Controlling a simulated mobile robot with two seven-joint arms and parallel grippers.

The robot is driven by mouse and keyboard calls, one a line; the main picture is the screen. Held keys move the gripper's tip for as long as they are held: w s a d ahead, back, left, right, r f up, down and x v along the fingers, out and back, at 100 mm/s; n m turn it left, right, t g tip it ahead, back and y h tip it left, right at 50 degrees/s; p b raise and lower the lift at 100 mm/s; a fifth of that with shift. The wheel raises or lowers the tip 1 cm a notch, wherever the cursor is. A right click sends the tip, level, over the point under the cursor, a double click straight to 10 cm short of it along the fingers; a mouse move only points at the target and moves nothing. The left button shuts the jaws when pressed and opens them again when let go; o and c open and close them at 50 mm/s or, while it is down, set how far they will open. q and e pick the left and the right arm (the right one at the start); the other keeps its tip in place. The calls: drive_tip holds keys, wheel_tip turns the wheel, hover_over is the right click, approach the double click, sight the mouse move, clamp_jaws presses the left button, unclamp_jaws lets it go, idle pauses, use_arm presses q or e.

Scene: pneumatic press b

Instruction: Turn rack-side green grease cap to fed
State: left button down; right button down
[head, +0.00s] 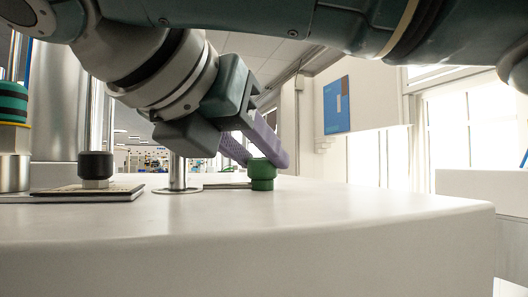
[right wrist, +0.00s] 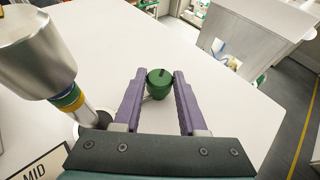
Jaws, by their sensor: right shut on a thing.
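My right gripper (head: 264,155) reaches down to the cap from the upper left. Its two purple fingers (right wrist: 159,90) are shut on the cap's sides. My left gripper is in neither view.
A black knob (head: 95,167) on a flat plate and a green-banded metal cylinder (head: 13,130) stand to the left. A thin metal post (head: 178,172) stands close behind the gripper. A MID label (right wrist: 38,165) lies near the wrist. The table's front and right are clear.

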drive_tip(key=shift+w+a+m+g+h, duration=0.1)
drive_tip(key=shift+m+g+h, duration=0.4)
drive_tip(key=shift+m+h, duration=0.3)
drive_tip(key=shift+c, duration=2.3)
unclamp_jaws()
